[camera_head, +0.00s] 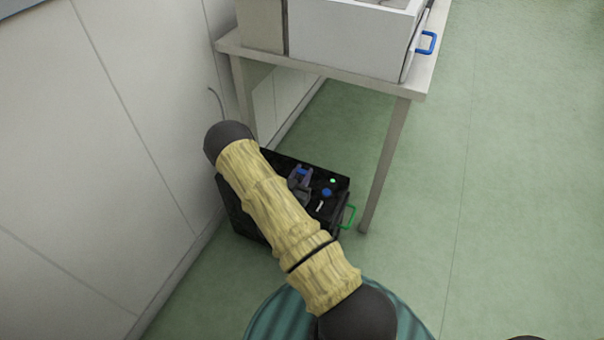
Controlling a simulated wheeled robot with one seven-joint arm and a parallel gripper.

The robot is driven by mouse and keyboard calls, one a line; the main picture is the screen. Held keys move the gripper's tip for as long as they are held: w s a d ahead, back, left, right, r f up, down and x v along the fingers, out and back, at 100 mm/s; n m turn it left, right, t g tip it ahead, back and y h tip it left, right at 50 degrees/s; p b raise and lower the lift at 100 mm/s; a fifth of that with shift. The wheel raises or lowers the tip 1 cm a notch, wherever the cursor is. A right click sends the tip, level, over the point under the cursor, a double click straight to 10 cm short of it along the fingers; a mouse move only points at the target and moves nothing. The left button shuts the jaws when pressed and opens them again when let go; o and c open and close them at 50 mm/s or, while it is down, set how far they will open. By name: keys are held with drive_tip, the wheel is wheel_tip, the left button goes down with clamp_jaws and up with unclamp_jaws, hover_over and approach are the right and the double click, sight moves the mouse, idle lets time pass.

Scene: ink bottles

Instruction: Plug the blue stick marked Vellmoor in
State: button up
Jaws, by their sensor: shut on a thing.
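My gripper (300,178) is low over the top of a black box (283,160) that stands on the floor beside the wall. It is shut on a small blue thing (303,171), which looks like a blue stick. The held thing is too small for any marking, such as Vellmoor, to be read. I cannot tell whether it touches the box. A round blue part (326,192) and a lit green spot (333,181) are on the box's top, right of my gripper. My arm hides much of the box, and no socket can be made out.
A green handle (350,216) sticks out at the box's right side. A table (418,84) stands above and behind, with a white case (345,40) and a blue handle (427,43). Its front leg (384,165) is just right of the box. Green floor (510,200) is clear to the right.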

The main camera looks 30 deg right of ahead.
drive_tip(key=shift+s+d+f, duration=0.1)
drive_tip(key=shift+d+f, duration=0.05)
drive_tip(key=shift+d, duration=0.3)
drive_tip(key=o, duration=0.9)
drive_tip(key=shift+o, duration=0.7)
drive_tip(key=o, duration=0.4)
drive_tip(key=shift+w+r+p, duration=0.2)
drive_tip(key=shift+r+p, duration=1.7)
drive_tip(key=shift+r, duration=0.65)
drive_tip(key=shift+s+a+r+p, duration=0.1)
drive_tip(key=shift+r+p, duration=0.55)
drive_tip(key=shift+r, duration=0.1)
drive_tip(key=shift+s+a+r+p, duration=0.1)
drive_tip(key=shift+r+p, duration=0.55)
drive_tip(key=shift+r, duration=0.05)
